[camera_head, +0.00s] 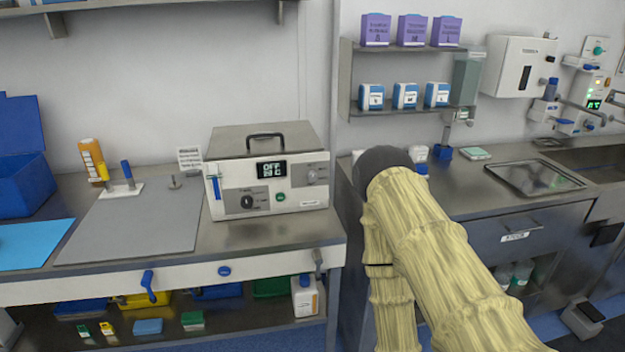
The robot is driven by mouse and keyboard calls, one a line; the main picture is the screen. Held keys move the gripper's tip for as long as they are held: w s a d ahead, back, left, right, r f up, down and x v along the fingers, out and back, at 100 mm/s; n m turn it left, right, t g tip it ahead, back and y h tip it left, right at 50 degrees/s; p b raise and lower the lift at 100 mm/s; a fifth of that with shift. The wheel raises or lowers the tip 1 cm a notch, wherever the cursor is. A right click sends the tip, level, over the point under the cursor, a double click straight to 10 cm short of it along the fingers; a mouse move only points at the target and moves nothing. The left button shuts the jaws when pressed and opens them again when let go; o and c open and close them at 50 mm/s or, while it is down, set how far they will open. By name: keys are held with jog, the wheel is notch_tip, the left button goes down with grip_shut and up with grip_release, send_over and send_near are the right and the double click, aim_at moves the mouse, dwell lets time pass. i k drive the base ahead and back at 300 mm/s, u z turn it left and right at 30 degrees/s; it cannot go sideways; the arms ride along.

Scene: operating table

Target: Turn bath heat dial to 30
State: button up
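The bath (228,175) is a white box with a grey lid and a black handle, standing on the steel counter left of centre. Its front has a dark display (271,169) that seems to read "OFF" above a second line too small to read surely. A black dial (248,202) sits low on the front, with small marks around it. A grey knob (312,176) sits at the upper right of the front. I cannot read either setting or tell which is the heat dial. My arm, in a pale yellow sleeve, rises right of the bath; my gripper is not in view.
A green button (281,197) and a blue-handled part (216,187) are on the bath's front. A grey mat (140,225) lies left of it, with a blue bin (22,185) beyond. Wall shelves (400,112) hold boxes above my arm. The counter strip before the bath is clear.

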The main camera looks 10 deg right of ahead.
aim_at(311, 176)
jog(key=z, duration=0.05)
jog(key=k, duration=1.1)
jog(key=u, duration=0.8)
jog(key=i, duration=1)
jog(key=z, duration=0.3)
